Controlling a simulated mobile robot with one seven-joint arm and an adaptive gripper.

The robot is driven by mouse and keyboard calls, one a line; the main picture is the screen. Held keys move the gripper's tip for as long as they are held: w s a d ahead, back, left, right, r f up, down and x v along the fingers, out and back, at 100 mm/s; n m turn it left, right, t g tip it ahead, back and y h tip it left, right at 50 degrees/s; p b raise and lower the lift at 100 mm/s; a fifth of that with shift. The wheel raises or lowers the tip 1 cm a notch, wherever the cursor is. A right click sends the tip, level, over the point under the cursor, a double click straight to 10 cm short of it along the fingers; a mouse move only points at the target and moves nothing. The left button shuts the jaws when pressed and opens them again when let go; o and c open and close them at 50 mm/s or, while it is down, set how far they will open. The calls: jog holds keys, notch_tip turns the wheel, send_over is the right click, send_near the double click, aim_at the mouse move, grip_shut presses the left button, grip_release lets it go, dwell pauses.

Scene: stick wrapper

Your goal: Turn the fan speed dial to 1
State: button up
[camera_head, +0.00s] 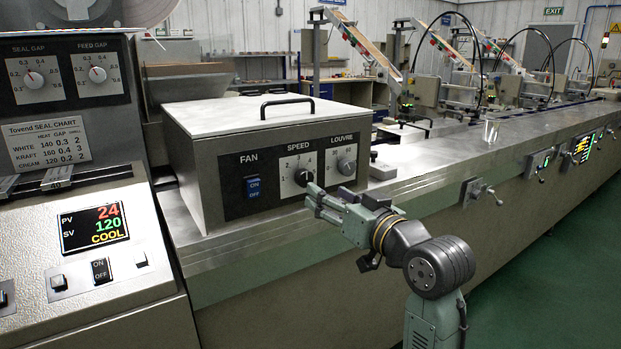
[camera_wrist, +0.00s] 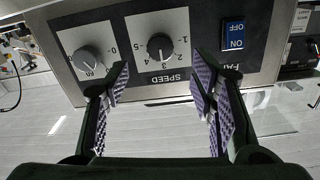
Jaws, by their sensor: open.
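The fan speed dial (camera_head: 303,177) is a round black knob on a white plate marked SPEED, in the middle of the fan box's dark front panel. In the wrist view the speed dial (camera_wrist: 160,46) appears upside down, with numbers around it. Its light mark seems to point toward the 3 side, but the exact setting is hard to read. My gripper (camera_head: 312,200) is just in front of the panel, slightly below the dial. In the wrist view my gripper (camera_wrist: 160,78) is open and empty; its purple-padded fingers are to either side of the dial, apart from it.
The grey louvre dial (camera_head: 346,166) is right of the speed dial; in the wrist view the louvre dial (camera_wrist: 86,60) is near one finger. The blue fan switch (camera_head: 253,188) is to the left. A handled lid (camera_head: 240,112) tops the box. A metal ledge (camera_head: 235,240) runs below the panel.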

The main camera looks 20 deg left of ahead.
aim_at(306, 181)
jog(key=p+x, duration=0.2)
jog(key=x, duration=0.6)
jog(key=shift+a, duration=0.1)
jog(key=c, duration=1.1)
jog(key=shift+c, duration=0.2)
